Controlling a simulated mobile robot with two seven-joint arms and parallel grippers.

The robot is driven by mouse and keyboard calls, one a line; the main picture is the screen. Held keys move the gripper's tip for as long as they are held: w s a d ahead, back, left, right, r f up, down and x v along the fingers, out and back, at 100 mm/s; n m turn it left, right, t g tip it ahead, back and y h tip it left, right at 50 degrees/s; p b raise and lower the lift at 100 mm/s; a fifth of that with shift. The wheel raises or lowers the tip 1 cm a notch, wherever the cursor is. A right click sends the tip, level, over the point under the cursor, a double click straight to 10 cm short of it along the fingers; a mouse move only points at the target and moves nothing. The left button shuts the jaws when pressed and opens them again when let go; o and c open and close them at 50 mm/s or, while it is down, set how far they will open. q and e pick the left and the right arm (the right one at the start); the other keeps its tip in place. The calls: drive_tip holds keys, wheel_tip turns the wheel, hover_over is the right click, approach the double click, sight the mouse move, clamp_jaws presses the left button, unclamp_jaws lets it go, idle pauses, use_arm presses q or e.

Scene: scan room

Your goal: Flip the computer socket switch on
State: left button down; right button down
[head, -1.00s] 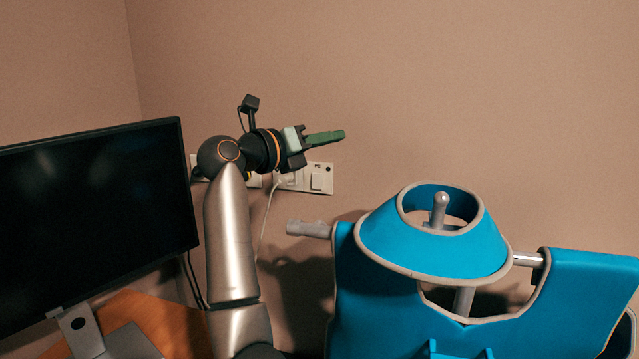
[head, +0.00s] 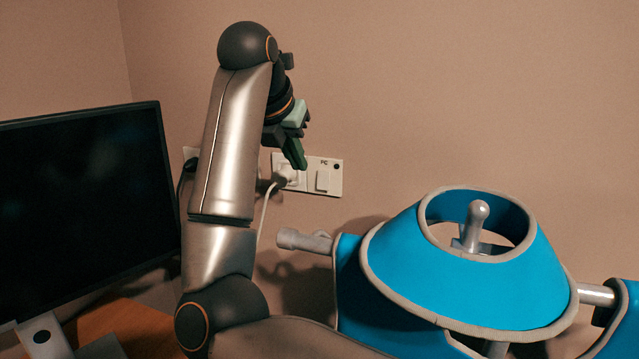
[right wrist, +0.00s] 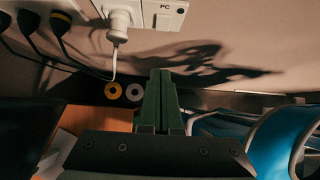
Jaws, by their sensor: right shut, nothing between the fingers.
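The computer socket (head: 334,190) is a white wall plate marked "PC", with a switch rocker (head: 322,180) on its right part and a white plug (head: 287,174) with a white cable on its left. In the right wrist view the PC plate (right wrist: 168,14) and the plug (right wrist: 120,18) show at the top edge. My right gripper (head: 302,167) has green fingers, shut and empty. In the head view its tips point down over the left part of the plate, left of the rocker; I cannot tell whether they touch. In the right wrist view the fingers (right wrist: 162,78) are together below the plate. My left gripper is out of view.
A black monitor (head: 85,200) stands on a wooden desk (head: 140,325) at the left. A blue apron with a collar (head: 455,275) hangs on a grey stand at the right, below the socket. Dark plugs with cables (right wrist: 62,22) are left of the PC socket.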

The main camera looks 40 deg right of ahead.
sight(319, 183)
drive_tip(key=x, duration=0.4)
drive_tip(key=d+r+x, duration=0.1)
drive_tip(key=x, duration=0.3)
drive_tip(key=w+d+x, duration=0.1)
drive_tip(key=x, duration=0.4)
drive_tip(key=shift+s+r, duration=0.1)
drive_tip(key=shift+r, duration=0.3)
